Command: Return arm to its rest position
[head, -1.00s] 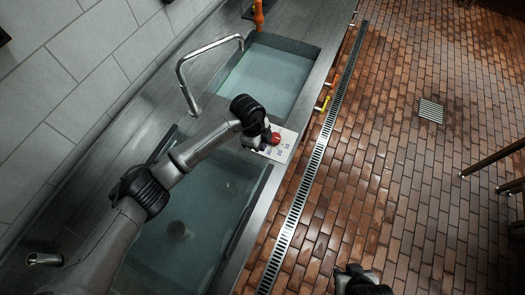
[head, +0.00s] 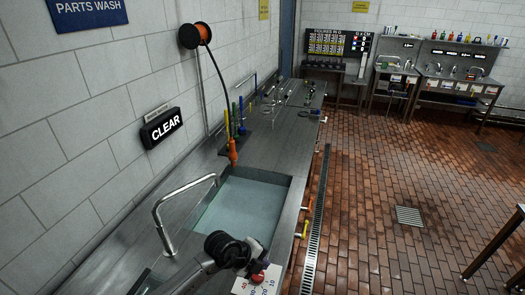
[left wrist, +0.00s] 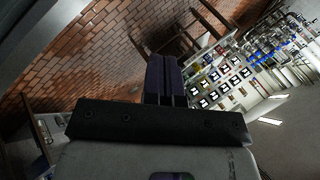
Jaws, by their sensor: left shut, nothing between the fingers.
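My left arm comes in at the bottom of the head view, with its dark wrist joint (head: 228,250) over the front edge of the near sink. Beside it is a white plate (head: 245,287) with printed numbers and a red round part (head: 258,278); I cannot tell whether the arm touches it. In the left wrist view my left gripper (left wrist: 167,62) has its two dark fingers together, with nothing between them. The fingers point toward open room, with brick floor behind. My right gripper is not in view.
A water-filled sink (head: 281,183) with a bent tap (head: 185,188) lies beside the arm. An orange-handled sprayer (head: 233,152) hangs from a hose reel (head: 195,35).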

